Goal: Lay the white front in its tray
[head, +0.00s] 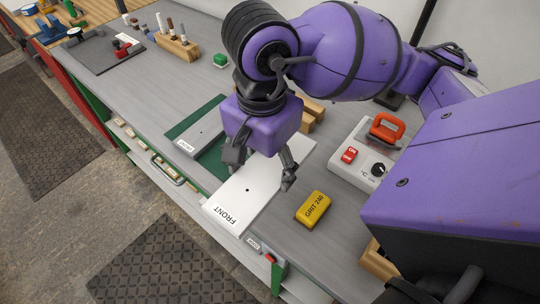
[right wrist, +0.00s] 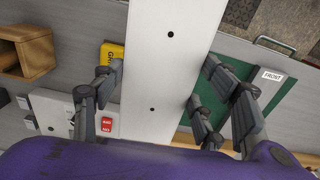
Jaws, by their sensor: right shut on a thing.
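The white front (head: 237,200) is a long white board labelled FRONT. It lies across the bench, its labelled end near the bench's front edge. My right gripper (head: 262,166) is over its middle, with a finger on each long side, shut on it. The right wrist view shows the board (right wrist: 160,75) passing between the fingers (right wrist: 165,95). I cannot tell whether it touches the bench. The green tray area (head: 213,164) is just left of the board, with a grey piece labelled FRONT (head: 203,132) in it; my gripper hides part of it. My left gripper is not in view.
A yellow GRIT 240 block (head: 313,209) lies right of the board. A white box with a red handle (head: 368,150) stands beyond it. Wooden blocks (head: 311,112) are behind my gripper.

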